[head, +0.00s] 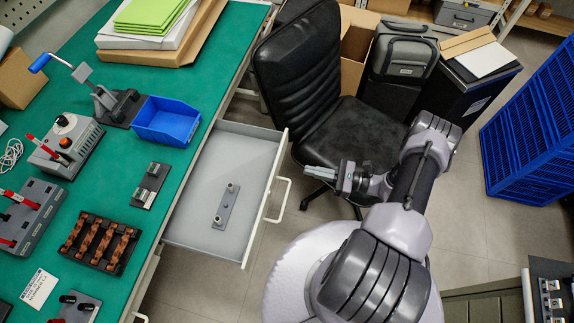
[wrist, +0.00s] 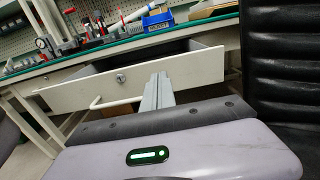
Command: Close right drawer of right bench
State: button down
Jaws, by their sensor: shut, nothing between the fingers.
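The drawer (head: 205,205) stands pulled out from the green-topped bench (head: 105,195). A grey metal piece with two round posts (head: 226,206) lies inside it. Its pale front carries a bar handle (head: 281,200), and the front (wrist: 75,95) and handle (wrist: 112,103) also show in the wrist view, with a round lock above the handle. My gripper (head: 308,172) is shut and empty, in front of the drawer on its chair side, apart from the handle in the head view. In the wrist view the fingers (wrist: 158,82) point at the drawer front and overlap the handle's right end.
A black chair (head: 345,125) stands close behind my gripper, beside the drawer. The bench top holds a blue bin (head: 166,121), a tray of copper busbars (head: 99,242) and several devices. Blue crates (head: 535,125) stand at the right. Bare floor (head: 465,215) lies right of my arm.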

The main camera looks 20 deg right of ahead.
aim_at(278, 164)
jog(key=b+x, duration=0.1)
jog(key=x, duration=0.7)
jog(key=shift+w+a+b, duration=0.2)
jog(key=shift+a+b, duration=0.05)
jog(key=shift+b, duration=0.1)
